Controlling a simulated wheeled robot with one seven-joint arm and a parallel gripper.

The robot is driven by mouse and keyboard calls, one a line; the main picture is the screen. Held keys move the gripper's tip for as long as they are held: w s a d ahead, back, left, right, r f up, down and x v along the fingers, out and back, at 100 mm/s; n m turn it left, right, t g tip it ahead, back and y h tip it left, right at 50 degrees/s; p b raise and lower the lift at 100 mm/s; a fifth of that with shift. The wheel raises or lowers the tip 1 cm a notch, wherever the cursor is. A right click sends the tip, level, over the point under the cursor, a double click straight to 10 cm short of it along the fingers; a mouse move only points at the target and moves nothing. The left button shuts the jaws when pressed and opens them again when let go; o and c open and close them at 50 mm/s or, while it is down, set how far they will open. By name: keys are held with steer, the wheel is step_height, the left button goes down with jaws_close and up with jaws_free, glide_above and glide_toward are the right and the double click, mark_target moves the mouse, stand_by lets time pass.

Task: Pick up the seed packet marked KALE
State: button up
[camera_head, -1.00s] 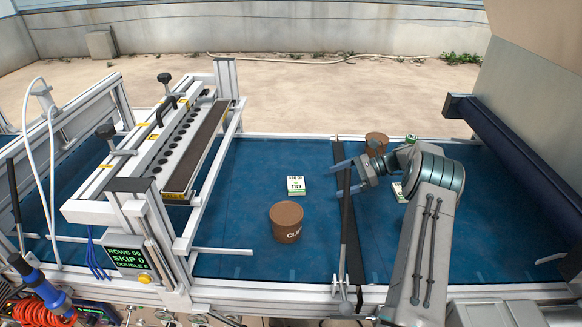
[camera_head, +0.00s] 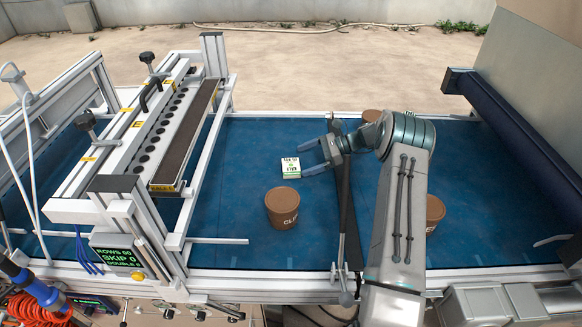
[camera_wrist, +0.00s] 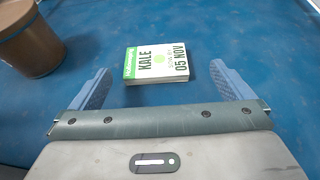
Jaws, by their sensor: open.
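The KALE seed packet (camera_head: 290,168) is a small white and green block lying flat on the blue belt, just behind the brown tub. The wrist view shows its label, KALE (camera_wrist: 157,62), with 05 NOV beside it. My gripper (camera_head: 313,158) is open and reaches in from the right, just beside the packet. In the wrist view my gripper's two blue-grey fingers (camera_wrist: 159,84) stand apart with the packet ahead, roughly centred between them. The jaws are empty and I see no contact with the packet.
A brown tub (camera_head: 283,208) stands on the belt in front of the packet; it also shows at the wrist view's left (camera_wrist: 30,42). A black bar (camera_head: 345,205) crosses the belt under my arm. The seeder frame (camera_head: 150,205) stands left. More tubs (camera_head: 435,209) are at right.

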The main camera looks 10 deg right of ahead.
mark_target(288, 166)
steer(key=x, duration=0.1)
steer(key=p+x, duration=0.1)
steer(key=x, duration=0.2)
steer(key=shift+s+a, duration=0.3)
steer(key=shift+a, duration=0.15)
steer(key=shift+a+f, duration=0.2)
steer(key=shift+a, duration=0.05)
steer(key=c, duration=1)
